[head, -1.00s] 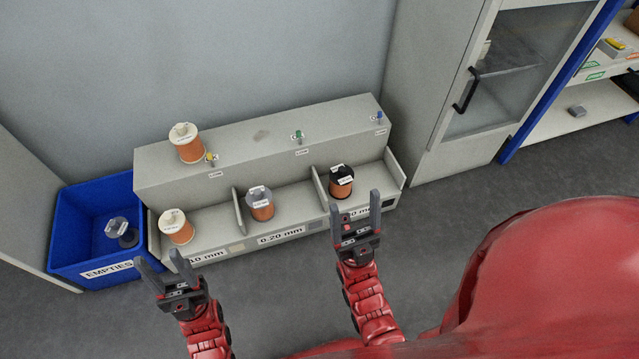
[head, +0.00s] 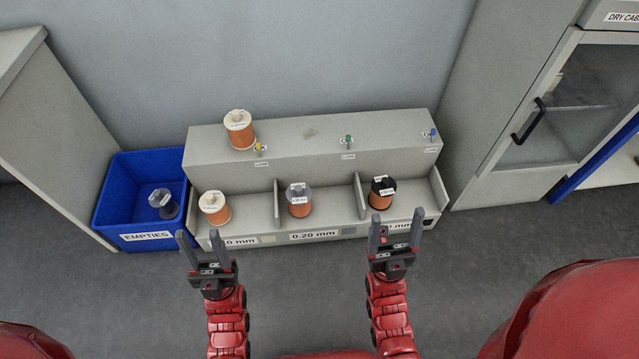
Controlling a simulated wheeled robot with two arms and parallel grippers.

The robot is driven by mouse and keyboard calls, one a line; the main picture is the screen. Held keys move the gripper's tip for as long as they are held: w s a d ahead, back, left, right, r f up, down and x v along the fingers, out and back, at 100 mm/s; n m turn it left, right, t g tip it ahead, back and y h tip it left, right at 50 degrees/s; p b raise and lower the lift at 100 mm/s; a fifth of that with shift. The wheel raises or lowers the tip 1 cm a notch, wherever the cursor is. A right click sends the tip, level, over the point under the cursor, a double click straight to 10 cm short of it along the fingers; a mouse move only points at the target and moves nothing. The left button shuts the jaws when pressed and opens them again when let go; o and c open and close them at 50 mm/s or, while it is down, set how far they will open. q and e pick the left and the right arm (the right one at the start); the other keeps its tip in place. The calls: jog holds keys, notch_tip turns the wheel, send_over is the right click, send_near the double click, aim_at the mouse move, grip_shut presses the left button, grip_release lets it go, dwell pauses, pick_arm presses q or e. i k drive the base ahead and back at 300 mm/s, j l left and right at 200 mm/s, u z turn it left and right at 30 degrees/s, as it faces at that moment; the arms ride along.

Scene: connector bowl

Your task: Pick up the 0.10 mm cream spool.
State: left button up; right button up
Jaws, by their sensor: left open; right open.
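A cream spool (head: 214,207) with orange wire stands in the left compartment of the grey rack, behind a label ending in "0 mm" that is partly covered by my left gripper. A second cream spool (head: 239,129) stands on the rack's upper ledge at the left; its label is too small to read. My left gripper (head: 203,243) is open and empty, in front of the rack's left compartment and apart from the spools. My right gripper (head: 394,232) is open and empty in front of the right compartment.
A grey spool (head: 299,201) stands in the 0.20 mm compartment and a black spool (head: 382,192) in the right one. A blue EMPTIES bin (head: 117,204) with an empty grey spool (head: 163,203) is left of the rack (head: 335,207). A cabinet (head: 590,75) stands at right.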

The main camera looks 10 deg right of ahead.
aim_at(213, 202)
jog(key=j, duration=0.7)
jog(key=i+j, duration=0.1)
jog(key=j, duration=0.65)
jog(key=i+j, duration=0.1)
jog(key=j, duration=0.7)
jog(key=i+j, duration=0.15)
jog(key=j, duration=0.2)
jog(key=i, duration=0.35)
jog(key=z, duration=0.05)
